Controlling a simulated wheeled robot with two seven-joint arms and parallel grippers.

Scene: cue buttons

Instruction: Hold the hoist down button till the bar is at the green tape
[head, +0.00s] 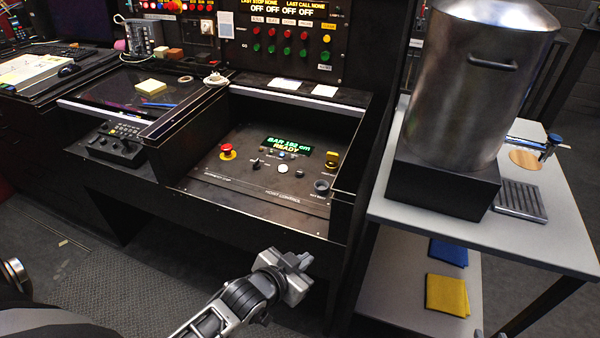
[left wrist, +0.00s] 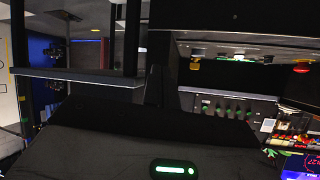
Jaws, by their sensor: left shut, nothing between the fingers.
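The hoist control panel (head: 250,189) lies in the recess of a black console. Its lit display (head: 287,147) reads "BAR", a blurry number in cm, and "READY". Below the display are a pale round button (head: 283,168) and small dark controls; I cannot read which is hoist down. My left gripper (head: 305,262) is shut and empty, in front of the console and apart from the panel. The left wrist view shows the console upside down, with a red button (left wrist: 302,68) at right. The bar and the green tape are not visible. My right gripper is not in view.
A raised console edge stands around the recess. A grey cart (head: 405,215) with a large metal urn (head: 470,85) stands at right. Open floor lies in front of the console.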

